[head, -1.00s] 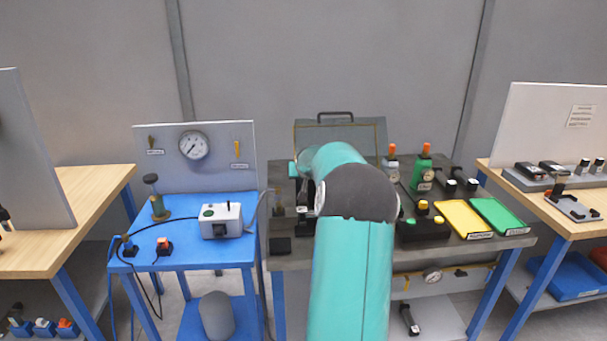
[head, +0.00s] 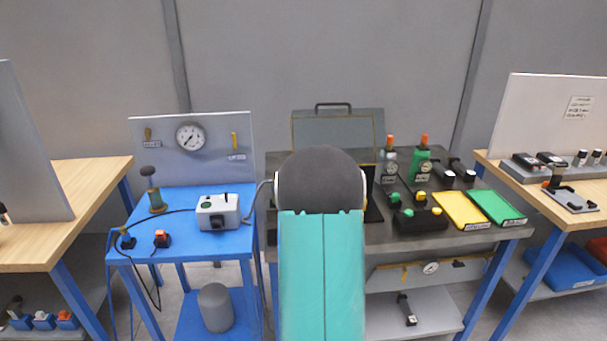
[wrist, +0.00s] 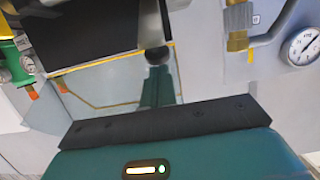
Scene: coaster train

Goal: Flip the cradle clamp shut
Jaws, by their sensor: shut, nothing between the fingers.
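In the head view my arm covers the middle of the bench, so the cradle clamp and my gripper are hidden there. In the wrist view a light grey lever ending in a round black knob (wrist: 156,56) hangs from the top centre; it looks like the clamp's handle. A large black block (wrist: 75,32) lies left of it. My teal gripper body fills the bottom. Narrow dark fingers (wrist: 158,72) show above it, shut and empty, just below the knob in the picture. I cannot tell whether they touch the knob. The clamp's base is not clear.
The grey bench (head: 400,238) carries a green bottle (head: 421,166), a black button box (head: 420,218), and yellow (head: 461,210) and green (head: 497,208) trays right of my arm. A handled panel (head: 338,125) stands behind. A blue table (head: 180,240) with a gauge board stands left.

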